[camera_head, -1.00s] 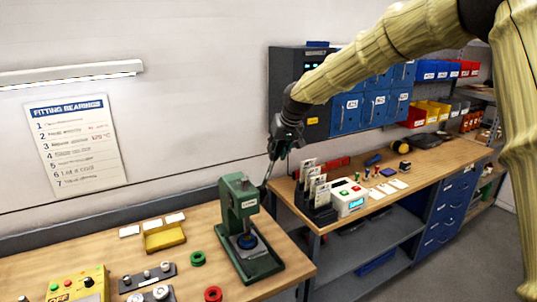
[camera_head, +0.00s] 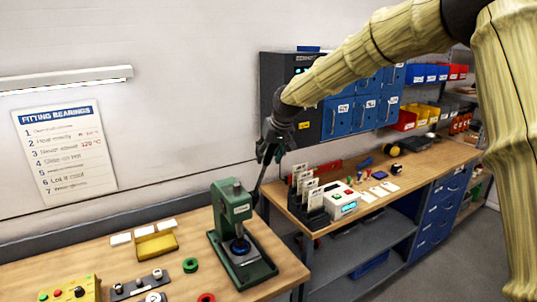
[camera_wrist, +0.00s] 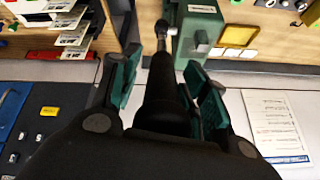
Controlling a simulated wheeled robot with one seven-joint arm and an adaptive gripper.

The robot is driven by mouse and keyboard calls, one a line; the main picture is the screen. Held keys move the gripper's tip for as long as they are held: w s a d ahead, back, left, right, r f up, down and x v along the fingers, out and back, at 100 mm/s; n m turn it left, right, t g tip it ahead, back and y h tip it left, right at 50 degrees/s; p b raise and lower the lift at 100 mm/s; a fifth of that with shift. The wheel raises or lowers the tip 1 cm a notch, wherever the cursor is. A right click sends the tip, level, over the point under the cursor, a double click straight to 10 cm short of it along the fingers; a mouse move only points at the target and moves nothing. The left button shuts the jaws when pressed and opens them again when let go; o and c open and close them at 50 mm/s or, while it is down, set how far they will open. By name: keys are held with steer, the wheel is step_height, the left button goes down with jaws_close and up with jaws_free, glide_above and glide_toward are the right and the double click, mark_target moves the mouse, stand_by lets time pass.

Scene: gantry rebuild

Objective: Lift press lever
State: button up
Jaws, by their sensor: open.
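The green arbor press (camera_head: 233,215) stands on the near bench, with a blue part (camera_head: 239,246) under its ram. The press lever (camera_head: 261,185) rises steeply from the press's right side to my gripper (camera_head: 268,152). In the wrist view my gripper (camera_wrist: 165,88) is open, one green-padded finger on each side of the lever's dark handle (camera_wrist: 162,85). A gap shows near the right finger; I cannot tell whether either finger touches the handle.
The wall poster (camera_head: 65,150) and the second bench (camera_head: 400,190) with blue drawers flank the press. A card rack (camera_head: 310,200) and a white control box (camera_head: 341,203) stand close to its right.

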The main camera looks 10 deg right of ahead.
steer(key=v, duration=1.1)
steer(key=shift+r, duration=0.35)
steer(key=shift+s, duration=0.1)
step_height(320, 180, down, 22)
steer(key=s+a+g, duration=0.1)
steer(key=s, duration=0.2)
steer(key=s+f+g, duration=0.1)
steer(key=s+f, duration=0.5)
steer(key=f, duration=0.5)
steer(key=s+f+g, duration=0.1)
steer(key=s+f, duration=0.4)
steer(key=f, duration=0.5)
steer(key=s+d+f+m+g, duration=0.1)
steer(key=s+d+f, duration=0.1)
steer(key=s+f, duration=1.5)
steer(key=s+d+f+g+h, duration=0.1)
steer(key=s+d+f, duration=0.1)
steer(key=s, duration=1.1)
steer(key=s+d+f+g+h, duration=0.1)
steer(key=s+d+f, duration=0.2)
steer(key=s, duration=0.9)
step_height(320, 180, down, 15)
steer(key=b, duration=1.4)
steer(key=shift+w+r+m+b, duration=0.2)
steer(key=shift+m+b, duration=0.1)
steer(key=shift+b, duration=0.05)
